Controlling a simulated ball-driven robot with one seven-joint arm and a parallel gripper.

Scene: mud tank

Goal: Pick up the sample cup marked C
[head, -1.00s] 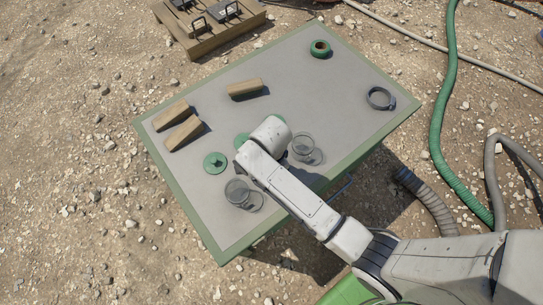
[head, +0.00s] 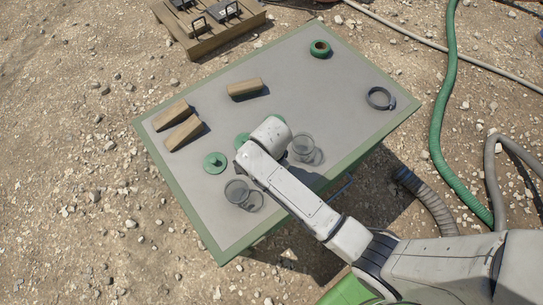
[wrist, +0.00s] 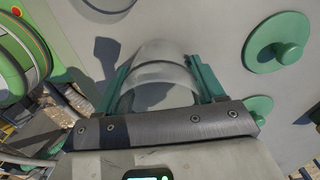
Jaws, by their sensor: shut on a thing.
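My gripper (wrist: 160,65) has its two green fingers on either side of a clear, round sample cup (wrist: 165,80) and is shut on it. I cannot read any letter on this cup. Another clear cup (wrist: 100,4) shows partly at the top edge of the wrist view. In the head view, one clear cup (head: 237,191) stands left of my arm and another (head: 303,146) right of it. No letter is legible on either. My arm hides the gripper and the held cup in the head view. I cannot tell whether the held cup touches the table.
The grey table (head: 325,85) has a green rim. Green knobbed lids (head: 215,162) lie near the cups. Several tan blocks (head: 245,88), a green ring (head: 320,48) and a dark ring (head: 380,97) lie farther off. The table's centre right is clear.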

